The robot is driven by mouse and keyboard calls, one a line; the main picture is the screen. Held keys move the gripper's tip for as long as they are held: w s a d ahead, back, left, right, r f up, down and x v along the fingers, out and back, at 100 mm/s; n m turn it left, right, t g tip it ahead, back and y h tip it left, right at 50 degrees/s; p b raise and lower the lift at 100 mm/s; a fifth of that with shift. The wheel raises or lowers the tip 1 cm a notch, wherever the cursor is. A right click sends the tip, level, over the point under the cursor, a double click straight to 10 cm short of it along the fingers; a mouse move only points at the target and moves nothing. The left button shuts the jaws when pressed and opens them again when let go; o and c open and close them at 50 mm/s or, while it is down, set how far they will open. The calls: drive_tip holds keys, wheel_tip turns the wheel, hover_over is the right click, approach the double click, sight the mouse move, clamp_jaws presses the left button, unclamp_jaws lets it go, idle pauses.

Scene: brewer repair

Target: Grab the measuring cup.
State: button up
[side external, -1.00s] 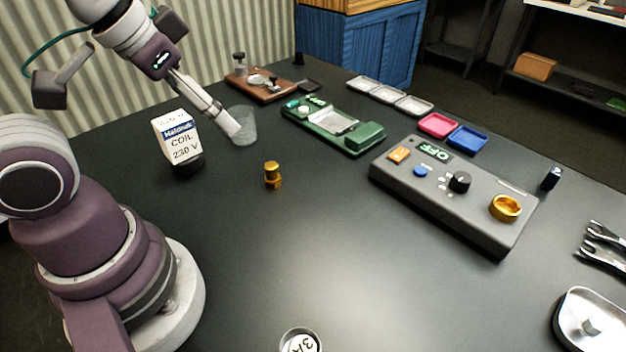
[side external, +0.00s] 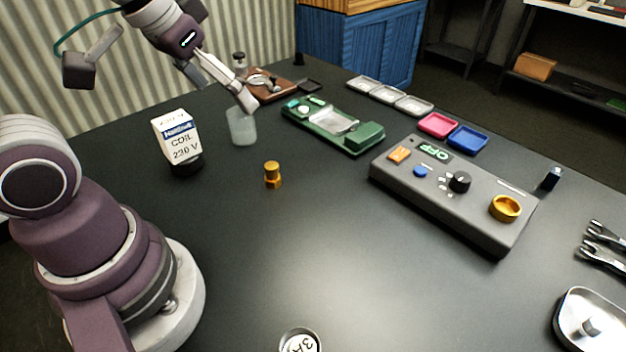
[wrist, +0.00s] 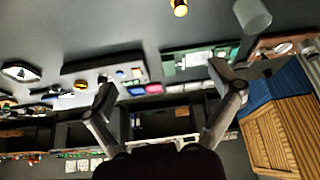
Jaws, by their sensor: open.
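The measuring cup (side external: 242,128) is a translucent, whitish cup standing upright on the dark table, left of the green board. It also shows at the top right of the wrist view (wrist: 254,16). My gripper (side external: 247,103) is above the cup's rim in the side view, tilted, with nothing between its fingers. In the wrist view my gripper (wrist: 168,92) has its two fingers spread wide, and the cup lies outside them. I cannot tell whether a finger touches the rim.
A coil box (side external: 178,138) stands left of the cup and a brass fitting (side external: 272,174) in front of it. The green board (side external: 345,126) and a brown wooden board (side external: 272,90) are close behind and right. A grey control panel (side external: 440,205) lies further right.

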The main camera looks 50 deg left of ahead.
drive_tip(key=w+a+f+n+y, duration=0.1)
drive_tip(key=w+a+f+n, duration=0.15)
drive_tip(key=w+a, duration=0.35)
drive_tip(key=n+g+y, duration=0.2)
drive_tip(key=n, duration=0.3)
hover_over(242, 120)
drive_tip(key=s, duration=0.1)
wheel_tip(242, 120, down, 8)
drive_tip(key=x, duration=0.9)
drive_tip(key=shift+w+a+f, duration=0.1)
drive_tip(key=shift+a+f, duration=0.2)
drive_tip(key=shift+a, duration=0.05)
drive_tip(key=c, duration=1.1)
